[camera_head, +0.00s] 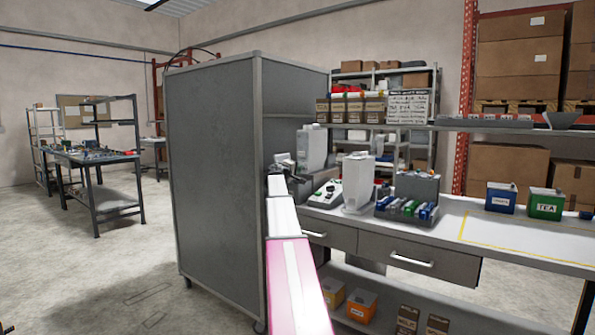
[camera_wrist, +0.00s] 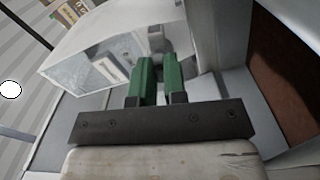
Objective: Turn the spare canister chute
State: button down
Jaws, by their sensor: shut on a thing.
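My gripper (camera_head: 284,164) reaches the left pale canister (camera_head: 314,146), which stands upright beside the grey cabinet. In the wrist view its green-padded fingers (camera_wrist: 158,64) are close together, shut on a small grey part, seemingly the canister's chute (camera_wrist: 156,38). The part is mostly hidden by the fingers. The canister's pale, glossy body (camera_wrist: 105,45) fills the upper left of that view. A second whitish canister (camera_head: 358,180) stands to the right on the bench, apart from my gripper. No label marking either one as spare is readable.
A tall grey cabinet (camera_head: 215,170) stands close left of my arm. On the bench are a control box (camera_head: 325,194), a tray of blue and green items (camera_head: 407,208), a blue tin (camera_head: 501,197) and a green TEA tin (camera_head: 545,204). The yellow-outlined bench area (camera_head: 510,232) is clear.

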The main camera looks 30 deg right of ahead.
jog(key=shift+w+a+r+n, duration=0.1)
jog(key=shift+n, duration=4.95)
jog(key=shift+w+r+n, duration=0.1)
jog(key=shift+n, duration=4.95)
jog(key=c, duration=1.2)
grip_release()
jog(key=shift+o, duration=0.2)
jog(key=shift+s, duration=0.1)
jog(key=v, duration=1)
jog(key=shift+a, duration=0.3)
jog(key=shift+s, duration=0.1)
